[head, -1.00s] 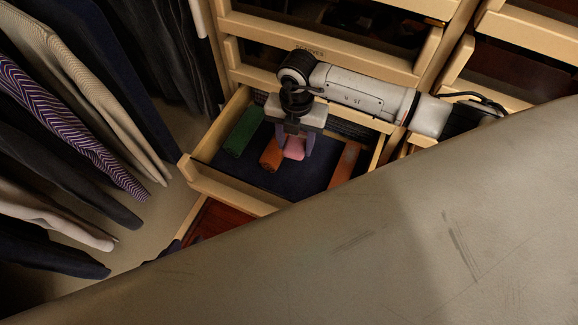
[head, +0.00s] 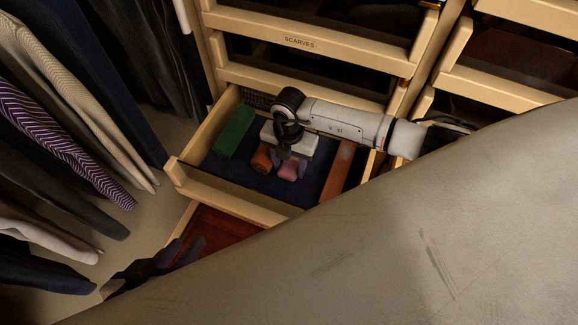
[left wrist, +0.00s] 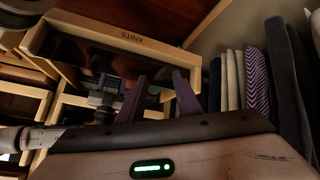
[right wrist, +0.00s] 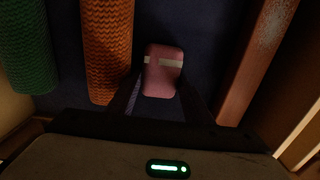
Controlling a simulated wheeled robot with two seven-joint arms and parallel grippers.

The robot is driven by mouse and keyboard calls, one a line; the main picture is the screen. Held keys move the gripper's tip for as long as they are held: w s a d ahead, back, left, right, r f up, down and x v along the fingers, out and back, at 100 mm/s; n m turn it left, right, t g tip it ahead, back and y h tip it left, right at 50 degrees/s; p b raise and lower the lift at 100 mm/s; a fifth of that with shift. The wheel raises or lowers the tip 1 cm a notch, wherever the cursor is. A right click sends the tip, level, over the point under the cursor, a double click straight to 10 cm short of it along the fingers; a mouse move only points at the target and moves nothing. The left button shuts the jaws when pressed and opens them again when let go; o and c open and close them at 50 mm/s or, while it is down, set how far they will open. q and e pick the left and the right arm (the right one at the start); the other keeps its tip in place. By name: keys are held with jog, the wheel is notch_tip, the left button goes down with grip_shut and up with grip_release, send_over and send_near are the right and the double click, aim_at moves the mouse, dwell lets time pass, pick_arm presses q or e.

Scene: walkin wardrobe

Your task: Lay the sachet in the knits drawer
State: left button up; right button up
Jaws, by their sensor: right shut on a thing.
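The pink sachet (head: 288,172) is between the fingers of my right gripper (head: 292,162), inside the open drawer, close over its dark blue floor. It also shows in the right wrist view (right wrist: 162,80), with a pale band across it. I cannot tell whether it touches the floor. The drawer (head: 235,196) carries a KNITS label on its front in the left wrist view (left wrist: 95,32). My left gripper (head: 180,252) is open and empty, low outside the drawer front; its spread fingers show in the left wrist view (left wrist: 160,95).
A green knit roll (head: 235,131) and an orange one (head: 262,158) lie left of the sachet. A reddish-brown bar (head: 338,168) lies to its right. The SCARVES drawer (head: 310,42) is above. Clothes (head: 65,110) hang at left. A large grey-brown surface (head: 400,240) hides the lower right.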

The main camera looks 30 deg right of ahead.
jog(key=o, duration=0.7)
jog(key=shift+f, duration=0.2)
jog(key=shift+o, duration=0.2)
jog(key=shift+r, duration=0.1)
